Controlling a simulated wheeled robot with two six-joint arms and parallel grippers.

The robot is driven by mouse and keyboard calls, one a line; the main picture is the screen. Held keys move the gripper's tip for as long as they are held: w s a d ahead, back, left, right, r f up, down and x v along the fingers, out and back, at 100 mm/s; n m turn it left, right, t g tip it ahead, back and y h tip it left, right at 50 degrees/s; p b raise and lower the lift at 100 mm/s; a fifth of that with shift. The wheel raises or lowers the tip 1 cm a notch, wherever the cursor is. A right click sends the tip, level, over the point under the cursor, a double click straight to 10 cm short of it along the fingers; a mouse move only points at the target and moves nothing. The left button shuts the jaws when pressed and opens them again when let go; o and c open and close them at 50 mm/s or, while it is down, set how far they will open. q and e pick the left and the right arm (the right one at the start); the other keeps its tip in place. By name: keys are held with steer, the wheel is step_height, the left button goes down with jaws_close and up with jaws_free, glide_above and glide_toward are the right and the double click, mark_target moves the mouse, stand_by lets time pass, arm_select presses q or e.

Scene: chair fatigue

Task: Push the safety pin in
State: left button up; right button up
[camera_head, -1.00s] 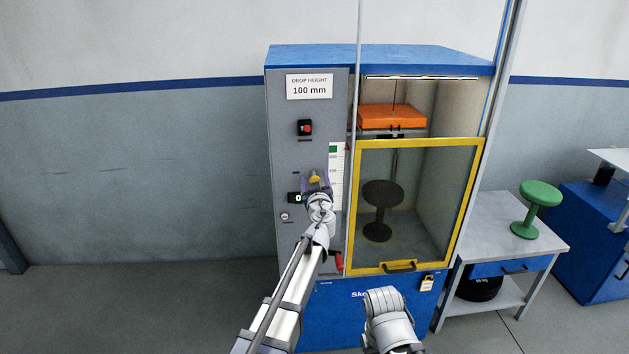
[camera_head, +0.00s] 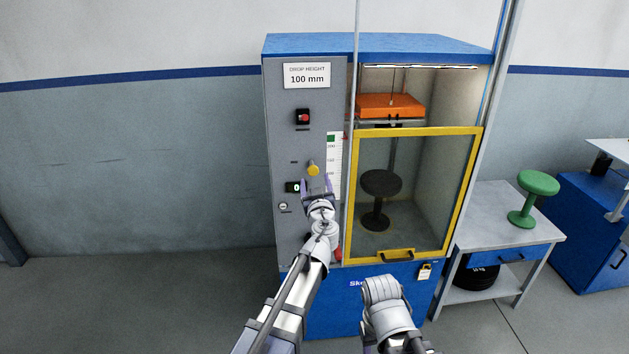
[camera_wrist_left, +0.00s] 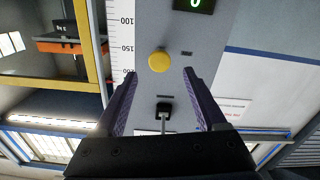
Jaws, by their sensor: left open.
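How far the knob stands out from the panel is hard to tell. My right arm shows at the bottom centre, but its gripper fingers do not show.
A white scale (camera_head: 334,160) and the yellow-framed door (camera_head: 349,200) are to the right. A side table (camera_head: 490,225) holds a green stool (camera_head: 535,195).

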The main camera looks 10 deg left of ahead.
mark_target(313, 172)
arm_select(q)
steer(key=shift+w+a+f+m, duration=0.1)
steer(key=shift+w+a+m, duration=0.15)
steer(key=shift+w+m, duration=0.65)
steer(key=shift+w+a+m, duration=0.25)
steer(key=shift+w+m, duration=0.6)
steer(key=shift+w, duration=0.1)
steer(key=shift+w+a+f+m, duration=0.1)
steer(key=shift+w+a+m, duration=0.15)
steer(key=shift+w+m, duration=0.65)
steer(key=shift+c, duration=0.2)
jaws_close()
